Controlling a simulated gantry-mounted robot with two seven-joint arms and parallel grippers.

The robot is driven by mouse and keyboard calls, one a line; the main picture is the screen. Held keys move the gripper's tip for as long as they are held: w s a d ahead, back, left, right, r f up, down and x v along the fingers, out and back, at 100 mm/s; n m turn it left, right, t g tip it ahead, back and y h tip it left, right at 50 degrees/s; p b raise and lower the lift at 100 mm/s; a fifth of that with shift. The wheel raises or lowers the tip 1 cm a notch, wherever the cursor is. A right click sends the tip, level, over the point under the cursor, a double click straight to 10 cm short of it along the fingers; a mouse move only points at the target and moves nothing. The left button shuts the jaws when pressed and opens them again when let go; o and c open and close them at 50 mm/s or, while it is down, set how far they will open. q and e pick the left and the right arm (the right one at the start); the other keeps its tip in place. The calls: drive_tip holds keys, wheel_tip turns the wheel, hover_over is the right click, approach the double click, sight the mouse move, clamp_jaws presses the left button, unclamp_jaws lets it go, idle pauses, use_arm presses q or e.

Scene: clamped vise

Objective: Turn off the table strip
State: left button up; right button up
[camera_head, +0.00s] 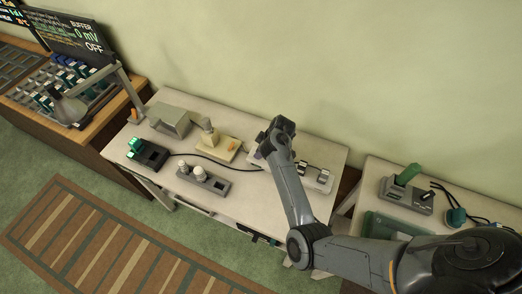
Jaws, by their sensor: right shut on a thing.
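The table strip (322,179) is a light, long power strip lying along the back right part of the white table (232,211). My right arm reaches in from the lower right and crosses in front of the strip. My right gripper (266,147) is at the strip's left end, closed there; the fingertips and the exact point of contact are hidden by the gripper itself. The strip's switch cannot be made out. A dark cable (205,158) runs left from near the strip. My left gripper is not in view.
Left on the table are a grey box (170,121), a cream base with a knob (217,146), a dark block with a green top (147,153) and a grey two-knob unit (203,180). A side table at right holds a green-handled device (406,191).

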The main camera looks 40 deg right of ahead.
sight(253, 153)
drive_tip(key=shift+r+p, duration=0.2)
drive_tip(key=shift+p, duration=0.4)
drive_tip(key=g+p, duration=0.1)
drive_tip(key=p, duration=0.1)
drive_tip(key=w+g+h+p, duration=0.1)
drive_tip(key=p, duration=0.1)
drive_tip(key=shift+a+r+g, duration=0.15)
drive_tip(key=shift+r+g, duration=0.1)
drive_tip(key=shift+g, duration=0.05)
drive_tip(key=shift+w+a+f+g+h+p, duration=0.1)
drive_tip(key=shift+w+g+h+p, duration=0.1)
drive_tip(key=shift+g+h+p, duration=0.1)
drive_tip(key=shift+w+f+g, duration=0.15)
drive_tip(key=shift+w+g, duration=0.05)
drive_tip(key=shift+g, duration=0.2)
drive_tip(key=shift+w+a+f+g+h+b, duration=0.15)
drive_tip(key=shift+g+h+b, duration=0.15)
drive_tip(key=shift+g+b, duration=0.1)
drive_tip(key=g+b, duration=0.1)
drive_tip(key=b, duration=0.2)
drive_tip(key=w+f+g+h+b, duration=0.1)
drive_tip(key=b, duration=0.1)
drive_tip(key=shift+a+g+b, duration=0.3)
drive_tip(key=shift+b, duration=0.1)
clamp_jaws()
drive_tip(key=shift+r+g+h+b, duration=0.15)
drive_tip(key=shift+g+h+b, duration=0.25)
drive_tip(key=shift+b, duration=0.4)
drive_tip(key=shift+a, duration=0.1)
